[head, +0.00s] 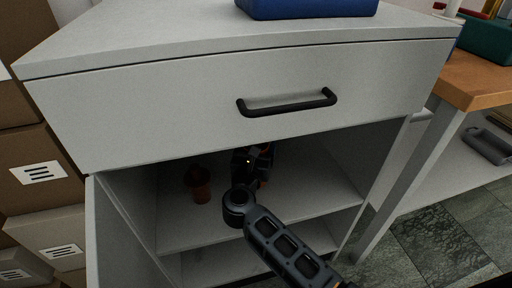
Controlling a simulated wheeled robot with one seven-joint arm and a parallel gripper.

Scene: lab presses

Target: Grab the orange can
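The cabinet (230,222) is open below its drawer. On its upper shelf, in shadow at the left, stands a small dark orange-brown object (200,188); its shape is hard to make out, and I cannot tell if it is the can. My arm reaches into the opening from the lower right. My gripper (262,158) is inside above the shelf, to the right of that object and apart from it. Orange with a bit of blue shows at my gripper; I cannot tell whether this is a can there. My fingers are mostly hidden by my own wrist.
A closed drawer (180,110) with a black handle (288,104) hangs over the opening. A door (120,240) stands open at left. A blue box (305,8) is on top. Cardboard boxes (40,175) stack at left; a wooden-topped table (475,80) is at right.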

